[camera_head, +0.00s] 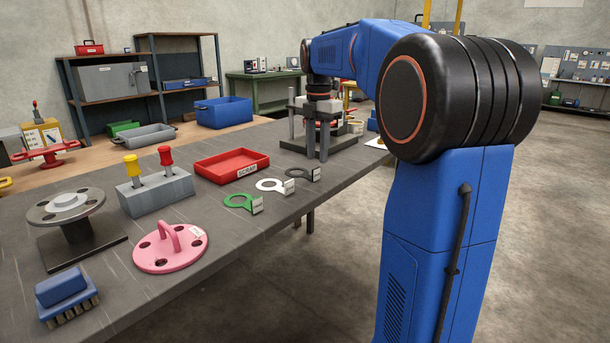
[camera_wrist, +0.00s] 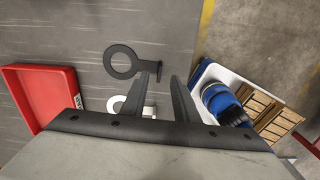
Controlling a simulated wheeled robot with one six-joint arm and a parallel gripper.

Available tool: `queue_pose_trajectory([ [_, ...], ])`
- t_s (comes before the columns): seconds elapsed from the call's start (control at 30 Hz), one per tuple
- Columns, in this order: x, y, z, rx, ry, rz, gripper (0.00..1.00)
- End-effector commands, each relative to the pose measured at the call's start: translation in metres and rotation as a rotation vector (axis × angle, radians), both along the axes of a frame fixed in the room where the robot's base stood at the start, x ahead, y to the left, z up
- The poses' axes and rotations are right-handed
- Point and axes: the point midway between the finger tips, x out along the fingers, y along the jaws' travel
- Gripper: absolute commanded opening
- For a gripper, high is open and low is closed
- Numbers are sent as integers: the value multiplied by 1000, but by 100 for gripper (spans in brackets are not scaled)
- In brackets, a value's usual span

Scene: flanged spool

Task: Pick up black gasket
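The black gasket (camera_head: 290,173) is a flat ring with an upright dark tag at one end. It lies on the grey workbench, right of the white gasket. In the wrist view the black gasket (camera_wrist: 107,63) shows whole, its tag close to the left fingertip. My gripper (camera_head: 318,158) points down over the bench, near the gasket and beyond it in the head view.
A white gasket (camera_head: 268,185) and a green gasket (camera_head: 238,201) lie in line to the left. A red scrap tray (camera_head: 232,176) stands behind them. A grey block (camera_head: 155,195) with two screwdrivers, a pink flange cover (camera_head: 170,259) and a spool (camera_head: 78,232) are further left.

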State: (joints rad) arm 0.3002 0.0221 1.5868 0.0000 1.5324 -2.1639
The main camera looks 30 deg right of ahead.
Motion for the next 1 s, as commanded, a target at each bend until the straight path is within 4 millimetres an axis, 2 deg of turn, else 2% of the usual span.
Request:
queue_pose_trajectory([
  [0.17, 0, 1, -9, 1, 1, 0, 27],
  [0.5, 0, 3, -51, 0, 2, 0, 27],
  [0.83, 0, 3, -58, 0, 0, 0, 27],
  [0.87, 0, 3, -58, 0, 0, 0, 25],
  [0.97, 0, 3, -58, 0, 0, 0, 1],
  [1.0, 0, 3, -58, 0, 0, 0, 0],
])
